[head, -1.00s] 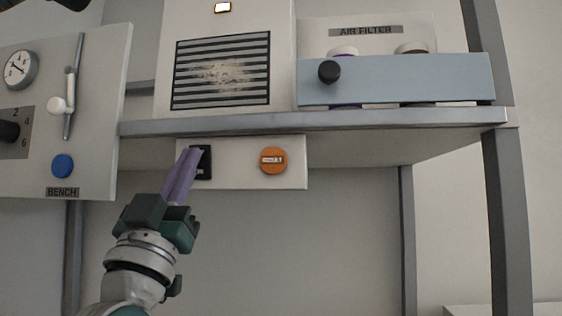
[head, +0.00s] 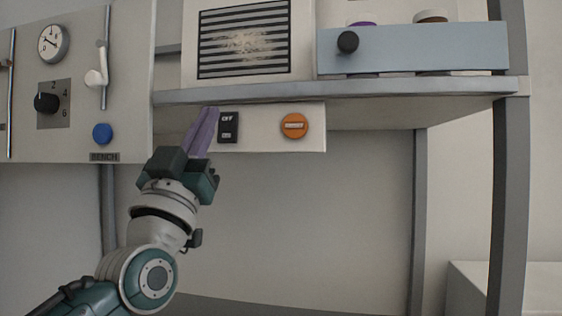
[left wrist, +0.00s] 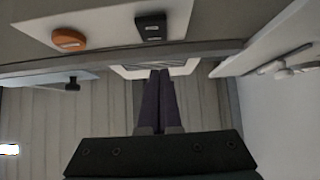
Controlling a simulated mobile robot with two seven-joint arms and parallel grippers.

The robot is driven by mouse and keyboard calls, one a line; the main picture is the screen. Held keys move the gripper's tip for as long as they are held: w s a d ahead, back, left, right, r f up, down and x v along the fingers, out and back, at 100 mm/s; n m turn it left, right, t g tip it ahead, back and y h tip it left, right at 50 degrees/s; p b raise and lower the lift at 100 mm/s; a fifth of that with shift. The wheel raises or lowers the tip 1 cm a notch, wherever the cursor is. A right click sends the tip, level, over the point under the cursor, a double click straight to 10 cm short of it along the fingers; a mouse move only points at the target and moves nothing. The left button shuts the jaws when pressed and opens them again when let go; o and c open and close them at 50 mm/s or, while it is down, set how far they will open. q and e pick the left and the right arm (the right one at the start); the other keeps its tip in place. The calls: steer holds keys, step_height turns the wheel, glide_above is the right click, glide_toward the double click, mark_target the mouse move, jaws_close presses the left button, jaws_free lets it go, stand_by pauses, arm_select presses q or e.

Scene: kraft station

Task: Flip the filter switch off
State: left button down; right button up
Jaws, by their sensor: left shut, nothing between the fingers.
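The filter switch (head: 228,127) is a small black rocker marked OFF at its top, on a pale panel (head: 262,140) under the shelf. It also shows in the left wrist view as a dark block (left wrist: 151,26). My left gripper (head: 212,110) has purple fingers, shut and empty, pointing up just left of the switch. A narrow gap seems to show between fingers and switch in the head view; I cannot tell the depth. In the left wrist view the fingertips (left wrist: 158,72) lie below the switch. My right gripper is not in view.
An orange round knob (head: 294,125) is right of the switch. The grey shelf edge (head: 400,90) runs just above. A striped vent (head: 244,40) and blue-grey bar (head: 420,47) sit above it. The bench panel (head: 128,60) stands left. Space below the switch panel is clear.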

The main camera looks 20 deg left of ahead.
arm_select(q)
steer(key=s+r+b+v, duration=0.1)
steer(key=b+v, duration=0.4)
steer(key=v, duration=0.5)
steer(key=shift+d, duration=0.15)
steer(key=shift+r, duration=0.1)
